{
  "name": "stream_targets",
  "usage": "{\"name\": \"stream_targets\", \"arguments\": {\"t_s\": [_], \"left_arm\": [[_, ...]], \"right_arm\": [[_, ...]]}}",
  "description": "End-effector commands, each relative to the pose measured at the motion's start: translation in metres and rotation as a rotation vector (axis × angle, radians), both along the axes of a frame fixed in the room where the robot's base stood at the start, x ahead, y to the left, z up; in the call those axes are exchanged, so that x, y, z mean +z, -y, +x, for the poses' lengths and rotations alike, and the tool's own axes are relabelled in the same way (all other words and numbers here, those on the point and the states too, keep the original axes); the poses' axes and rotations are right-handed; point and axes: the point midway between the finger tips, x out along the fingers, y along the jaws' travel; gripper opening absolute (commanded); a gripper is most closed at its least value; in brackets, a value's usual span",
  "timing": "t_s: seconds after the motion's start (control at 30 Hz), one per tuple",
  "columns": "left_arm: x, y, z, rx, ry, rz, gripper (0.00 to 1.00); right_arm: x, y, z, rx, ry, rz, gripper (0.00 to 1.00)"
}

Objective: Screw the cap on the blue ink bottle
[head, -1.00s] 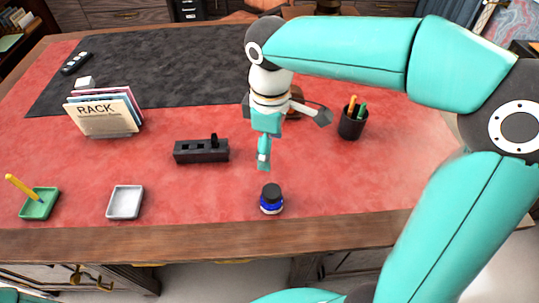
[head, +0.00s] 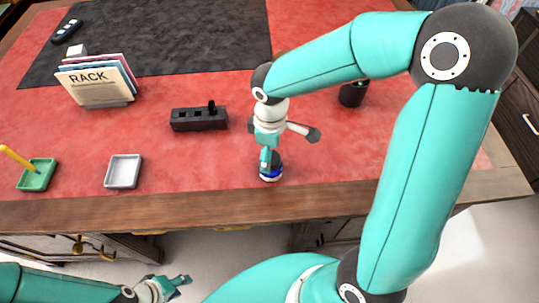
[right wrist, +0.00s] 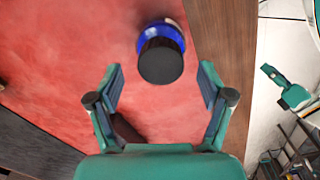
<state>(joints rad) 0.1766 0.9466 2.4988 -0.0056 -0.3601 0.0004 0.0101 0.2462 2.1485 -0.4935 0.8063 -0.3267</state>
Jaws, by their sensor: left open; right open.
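The blue ink bottle (head: 271,175) stands upright near the front edge of the red desk top. It also shows in the right wrist view (right wrist: 158,28). Its black cap (right wrist: 161,62) sits on top; how tight it is cannot be told. My right gripper (head: 269,163) points down at the bottle and partly hides it in the head view. In the right wrist view its fingers (right wrist: 161,78) are open, one to each side of the cap, with no contact visible. My left gripper (head: 177,284) is open and empty, low in front of the desk.
A white tray (head: 123,171), a green tray with a yellow pencil (head: 37,175), a black block (head: 198,119), a card rack (head: 95,87) and a pen cup (head: 352,95) stand apart from the bottle. Red surface is clear between white tray and bottle.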

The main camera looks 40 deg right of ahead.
Motion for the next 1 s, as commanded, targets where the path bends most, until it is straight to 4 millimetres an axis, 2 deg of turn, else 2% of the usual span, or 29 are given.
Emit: {"name": "stream_targets", "arguments": {"t_s": [0.2,0.5,0.87,0.9,1.0], "left_arm": [[-0.001,0.000,0.000,0.000,0.000,0.000,0.41],[-0.001,0.000,0.000,0.000,0.000,0.000,0.41],[-0.001,0.000,0.000,0.000,0.000,0.000,0.41],[-0.001,0.000,0.000,0.000,0.000,0.000,0.41],[-0.001,0.000,0.000,0.000,0.000,0.000,0.41]], "right_arm": [[-0.016,0.000,-0.001,-0.001,-0.001,0.000,0.80],[-0.017,0.000,0.000,0.000,-0.001,0.001,0.80],[-0.017,0.000,0.000,0.000,0.000,0.000,0.20],[-0.017,0.000,0.000,0.000,0.000,0.000,0.16],[-0.017,0.000,0.000,0.000,0.000,0.000,0.16]]}}
